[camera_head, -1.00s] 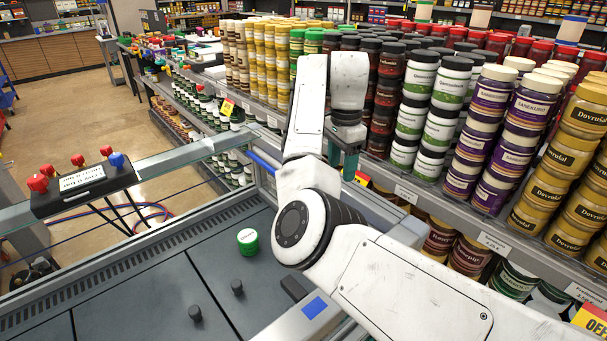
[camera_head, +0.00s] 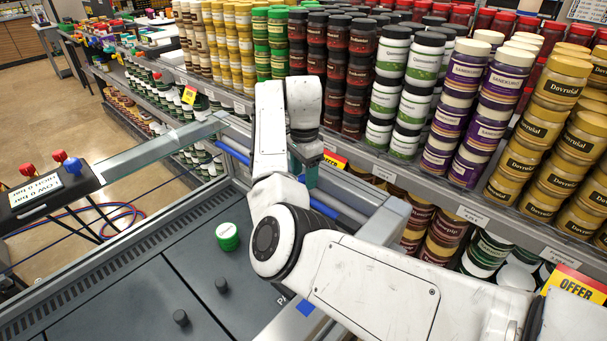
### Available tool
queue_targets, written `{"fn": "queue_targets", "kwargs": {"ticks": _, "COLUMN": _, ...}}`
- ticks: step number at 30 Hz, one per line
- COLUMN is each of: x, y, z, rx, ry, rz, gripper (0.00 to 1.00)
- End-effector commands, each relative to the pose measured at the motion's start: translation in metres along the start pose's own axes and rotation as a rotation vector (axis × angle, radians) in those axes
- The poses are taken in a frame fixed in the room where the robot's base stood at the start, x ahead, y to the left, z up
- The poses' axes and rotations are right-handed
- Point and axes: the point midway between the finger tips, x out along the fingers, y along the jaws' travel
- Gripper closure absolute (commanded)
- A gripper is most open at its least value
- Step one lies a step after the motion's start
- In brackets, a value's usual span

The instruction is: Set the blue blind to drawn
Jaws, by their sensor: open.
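A bluish length (camera_head: 340,208) continues to the right, behind my arm. The middle is hidden by my arm, so I cannot tell how far the blind is drawn. My gripper (camera_head: 306,176) points down over the far edge of the case, in front of the shelf. It looks empty. Its fingertips are small and partly hidden, and I cannot tell if they touch the bar.
A black valve panel (camera_head: 45,195) with red and blue knobs stands at left. Shelves of stacked jars (camera_head: 400,75) rise close behind my gripper. Open floor (camera_head: 50,120) lies at far left.

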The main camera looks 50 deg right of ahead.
Motion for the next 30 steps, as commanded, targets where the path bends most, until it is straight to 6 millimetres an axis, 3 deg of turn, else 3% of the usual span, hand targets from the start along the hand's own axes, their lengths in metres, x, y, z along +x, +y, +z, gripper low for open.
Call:
{"fn": "queue_targets", "kwargs": {"ticks": 6, "x": 0.0126, "y": 0.0001, "z": 0.0004, "rx": -0.001, "ry": -0.001, "rz": 0.0, "gripper": 0.42}}
{"fn": "queue_targets", "kwargs": {"ticks": 14, "x": 0.0131, "y": 0.0001, "z": 0.0004, "rx": -0.001, "ry": -0.001, "rz": 0.0, "gripper": 0.43}}
{"fn": "queue_targets", "kwargs": {"ticks": 30, "x": 0.0127, "y": 0.0001, "z": 0.0003, "rx": -0.001, "ry": 0.0, "rz": 0.0, "gripper": 0.94}}
